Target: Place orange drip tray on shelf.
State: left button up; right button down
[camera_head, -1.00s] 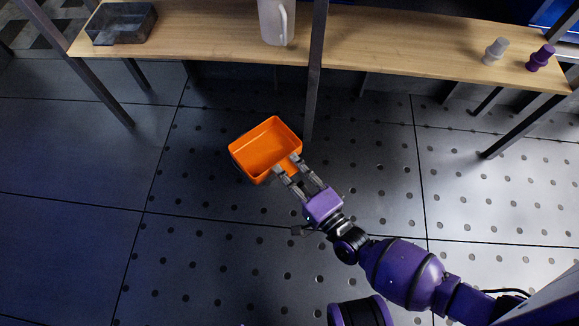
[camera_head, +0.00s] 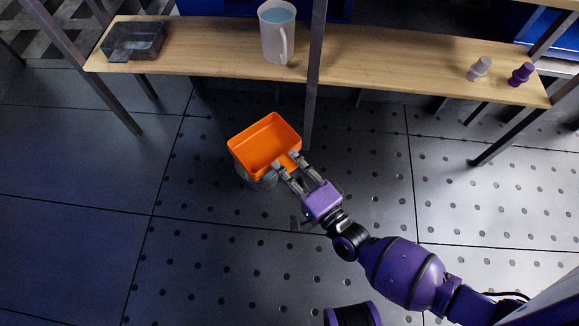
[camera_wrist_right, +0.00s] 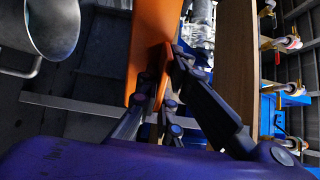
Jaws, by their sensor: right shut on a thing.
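The orange drip tray (camera_head: 262,137) is an open, shallow rectangular box, held in the air in front of the shelf. My right gripper (camera_head: 285,163) is shut on the tray's near wall in the head view. In the right wrist view the tray (camera_wrist_right: 154,40) stands up between the fingers (camera_wrist_right: 158,85). The wooden shelf (camera_head: 385,58) runs across the top of the head view, beyond the tray. It also shows in the right wrist view (camera_wrist_right: 237,60). My left gripper is not in view.
A dark clear bin (camera_head: 133,42) and a white jug (camera_head: 277,35) stand on the shelf, with bare board between them. Grey (camera_head: 480,68) and purple (camera_head: 521,73) pieces stand at right. A metal post (camera_head: 315,75) crosses the front edge. A grey bucket (camera_head: 262,183) is partly hidden under the tray.

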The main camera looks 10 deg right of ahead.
notch_tip(320, 180, up, 3)
jog(key=shift+f+p, duration=0.15)
jog(key=shift+p, duration=0.65)
jog(key=shift+f, duration=0.1)
